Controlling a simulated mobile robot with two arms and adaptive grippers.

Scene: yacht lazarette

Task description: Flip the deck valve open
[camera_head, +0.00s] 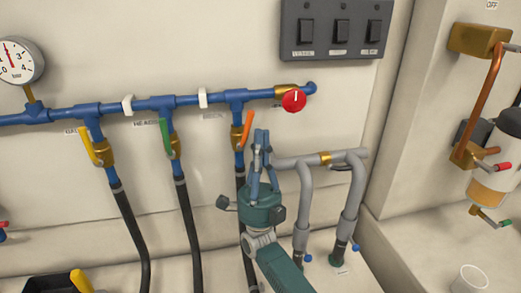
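A row of three lever valves hangs below the blue pipe on the wall. The valve under the rightmost small label, which is too small to read surely, has an orange lever (244,131) pointing up, slightly tilted right, roughly along its pipe. I take it to be the deck valve. My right gripper (262,136) points up from the lower middle, just right of this lever in the picture. Its blue fingers are close together with nothing visible between them. Whether they touch the lever or valve body is not clear. My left gripper is not in view.
Green (166,137) and yellow (88,146) levers are to the left. A red round knob (293,101) ends the blue pipe. Grey pipes (304,205) rise right of my gripper. A switch panel (335,30) is above; a white cup (470,279) stands lower right.

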